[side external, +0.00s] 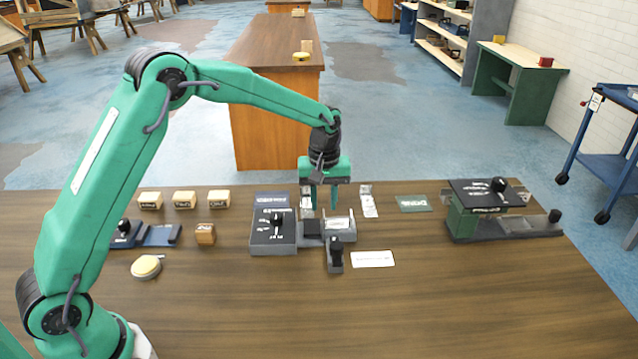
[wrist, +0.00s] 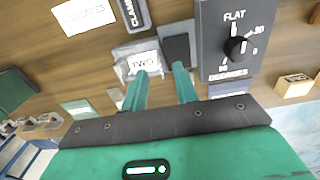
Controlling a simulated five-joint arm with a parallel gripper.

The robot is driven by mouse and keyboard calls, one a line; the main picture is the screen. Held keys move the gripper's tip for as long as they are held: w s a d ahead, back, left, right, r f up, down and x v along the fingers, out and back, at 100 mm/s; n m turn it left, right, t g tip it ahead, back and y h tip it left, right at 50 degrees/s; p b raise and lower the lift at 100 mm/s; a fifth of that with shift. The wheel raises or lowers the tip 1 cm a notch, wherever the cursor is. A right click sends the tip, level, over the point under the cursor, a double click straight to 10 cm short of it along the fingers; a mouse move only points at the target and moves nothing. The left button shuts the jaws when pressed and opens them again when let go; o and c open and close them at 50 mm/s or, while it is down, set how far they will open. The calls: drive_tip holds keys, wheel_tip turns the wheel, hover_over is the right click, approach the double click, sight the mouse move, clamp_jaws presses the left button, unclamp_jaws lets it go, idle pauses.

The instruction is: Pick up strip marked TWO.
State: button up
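The strip marked TWO (wrist: 144,62) is a pale piece lying in a grey holder, seen in the wrist view above my left fingertip. In the side view a pale piece (side external: 339,223) sits in the same holder, its lettering too small to read. My gripper (side external: 324,209) points down over the back of the holder. Its two green fingers also show in the wrist view (wrist: 160,70), apart with nothing between them, so it is open. One fingertip overlaps the strip's lower edge in the wrist view; I cannot tell whether they touch.
A grey box with a knob marked FLAT (wrist: 235,45) stands beside the holder. A black clamp handle (side external: 335,255) and a white card (side external: 372,259) lie in front. A green card (side external: 413,203) and a larger device (side external: 490,208) are to the right. The front tabletop is clear.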

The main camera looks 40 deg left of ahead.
sight(330, 224)
drive_tip(key=shift+w+f, duration=0.1)
drive_tip(key=shift+f, duration=2.5)
clamp_jaws()
